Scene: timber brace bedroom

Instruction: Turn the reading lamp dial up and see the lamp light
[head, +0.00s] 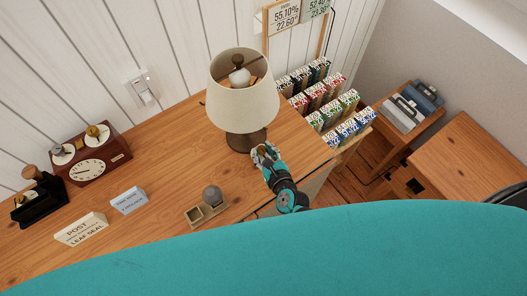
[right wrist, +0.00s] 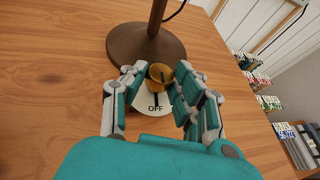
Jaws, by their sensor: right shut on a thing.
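The reading lamp has a cream shade (head: 243,98) and a round brown base (head: 246,140) on the wooden desk. A pale bulb (head: 239,77) shows through the shade's open top, with no clear glow. In the right wrist view the lamp base (right wrist: 146,46) stands just beyond the dial. The dial is a brass knob (right wrist: 160,74) on a white plate (right wrist: 152,104) with a dark line above the word OFF. My right gripper (head: 263,151) is shut on the knob, fingers on both sides; it also shows in the right wrist view (right wrist: 161,76). My left gripper is not in view.
A clock box (head: 90,158), a black holder (head: 40,200), two small signs and a small wooden tray (head: 207,216) stand on the desk's left and front. Racks of coloured cards (head: 325,100) stand beyond its right edge. A wall switch (head: 143,90) is behind.

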